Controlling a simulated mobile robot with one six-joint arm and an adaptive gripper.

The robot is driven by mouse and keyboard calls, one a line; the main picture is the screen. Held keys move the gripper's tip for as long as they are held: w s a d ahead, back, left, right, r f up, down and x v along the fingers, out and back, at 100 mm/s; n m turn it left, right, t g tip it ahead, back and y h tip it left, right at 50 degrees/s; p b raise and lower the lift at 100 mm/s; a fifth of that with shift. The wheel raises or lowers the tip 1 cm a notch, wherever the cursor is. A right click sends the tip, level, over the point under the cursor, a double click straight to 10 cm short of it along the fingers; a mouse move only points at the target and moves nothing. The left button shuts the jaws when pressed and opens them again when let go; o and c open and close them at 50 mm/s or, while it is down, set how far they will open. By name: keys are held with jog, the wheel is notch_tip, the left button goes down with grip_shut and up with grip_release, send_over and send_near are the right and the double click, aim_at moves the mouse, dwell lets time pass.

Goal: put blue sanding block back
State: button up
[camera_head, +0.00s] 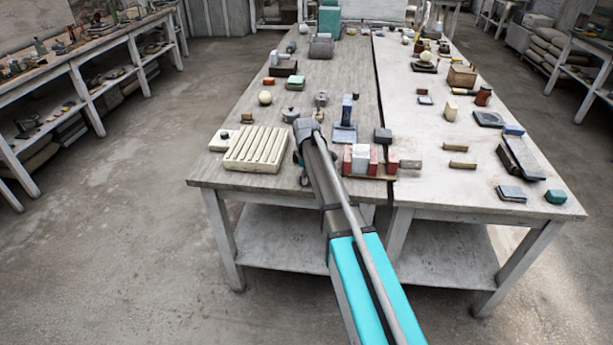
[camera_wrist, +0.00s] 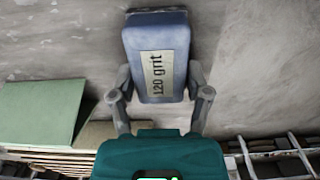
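The blue sanding block (camera_wrist: 176,88), with a pale "120 grit" label, is between the two fingers of my gripper (camera_wrist: 160,85) in the wrist view. The fingers press against its two sides, and it is clear of any surface I can make out. In the head view my gripper (camera_head: 306,128) is over the near part of the left table, just right of a cream ribbed rack. The held block cannot be made out there, hidden by my arm. An upright blue piece (camera_head: 347,108) stands on a grey-blue base (camera_head: 344,134) to the right of my gripper.
The cream ribbed rack (camera_head: 257,149) lies left of my arm. Red and white blocks (camera_head: 361,160) stand at the near edge to the right. A pale ball (camera_head: 265,98) and small pots lie beyond. The right table (camera_head: 430,190) has bare room near its front. A green slab (camera_wrist: 40,112) shows in the wrist view.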

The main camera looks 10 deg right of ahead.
jog(key=shift+o, duration=1.1)
jog(key=shift+r, duration=0.2)
notch_tip(320, 180, up, 12)
jog(key=p, duration=1.2)
jog(key=shift+s, duration=0.15)
jog(key=s+d+m, duration=0.1)
jog(key=s+m, duration=1.3)
jog(key=s, duration=1.5)
jog(key=shift+s+d, duration=0.2)
jog(key=shift+d, duration=0.1)
